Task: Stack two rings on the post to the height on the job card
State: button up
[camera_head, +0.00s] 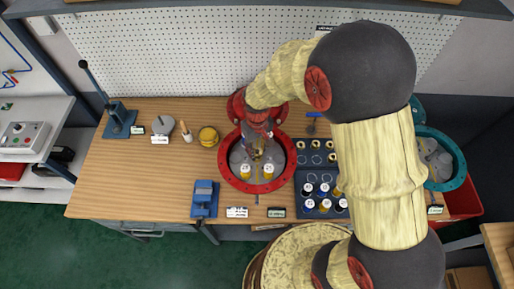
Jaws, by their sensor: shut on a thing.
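My gripper (257,148) is over the open red-flanged valve housing (286,170) at the middle of the bench. It is shut on a small yellowish thing, largely hidden by the fingers; I cannot tell whether it is a ring. Two small yellow pieces with white tops, a left one (245,172) and a right one (268,172), stand inside the housing in front of the gripper. The post is not clearly visible. A dark tray (311,172) right of the housing holds small ring-like parts and labelled blue, white and yellow pieces. A white card (237,212) lies at the front edge; its writing is unreadable.
A lever press (118,118), a grey disc (163,125) and a yellow round part (208,136) are at left. A teal-flanged housing (458,170) is at right, partly behind my arm. The left-front bench is clear.

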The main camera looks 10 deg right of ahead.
jog(key=shift+f, duration=0.35)
jog(key=o, duration=1.2)
jog(key=shift+o, duration=0.2)
notch_tip(320, 180, up, 12)
dwell(0.4)
